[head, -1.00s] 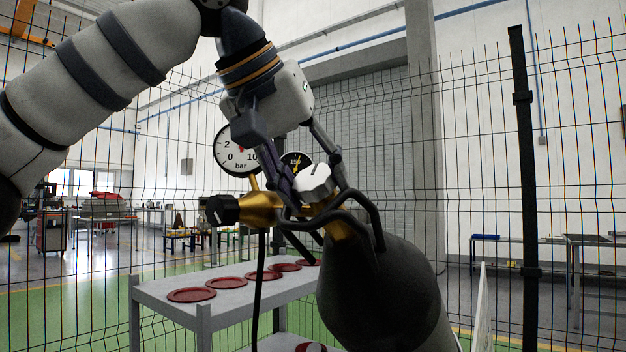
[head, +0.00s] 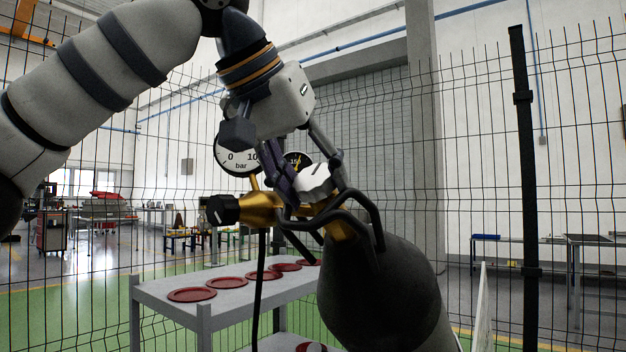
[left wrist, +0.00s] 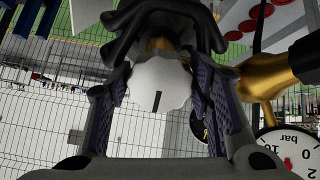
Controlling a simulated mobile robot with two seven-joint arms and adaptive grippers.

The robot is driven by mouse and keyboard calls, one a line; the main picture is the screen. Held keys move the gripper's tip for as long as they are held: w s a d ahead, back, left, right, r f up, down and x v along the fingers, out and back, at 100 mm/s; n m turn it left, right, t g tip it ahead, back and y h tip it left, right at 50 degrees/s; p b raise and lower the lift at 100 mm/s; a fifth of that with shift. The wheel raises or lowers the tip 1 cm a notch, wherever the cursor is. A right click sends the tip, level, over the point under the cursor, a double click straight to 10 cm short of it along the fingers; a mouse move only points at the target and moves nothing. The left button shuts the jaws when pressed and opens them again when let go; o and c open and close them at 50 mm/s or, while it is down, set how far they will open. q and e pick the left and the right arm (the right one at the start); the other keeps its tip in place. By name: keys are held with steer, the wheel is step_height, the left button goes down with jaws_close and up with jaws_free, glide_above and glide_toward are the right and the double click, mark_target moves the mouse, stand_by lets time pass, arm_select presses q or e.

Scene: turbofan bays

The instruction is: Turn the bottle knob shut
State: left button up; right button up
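The bottle knob (head: 316,182) is a pale, lobed knob with a dark line on its face. It sits on the brass valve (head: 262,208) at the neck of a dark grey bottle (head: 380,295). My left gripper (head: 312,180) comes down from above with its fingers on both sides of the knob. The gripper partly hides a pressure gauge (head: 240,162). My right gripper is not in view.
Black guard bars (head: 372,210) curve around the valve close to my fingers. A second, black knob (head: 222,209) sticks out at the left. A black hose (head: 259,290) hangs down. A grey table (head: 245,295) with red discs and a wire fence stand behind.

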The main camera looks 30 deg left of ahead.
arm_select(q)
steer(key=shift+o, duration=1.1)
steer(key=v, duration=1.2)
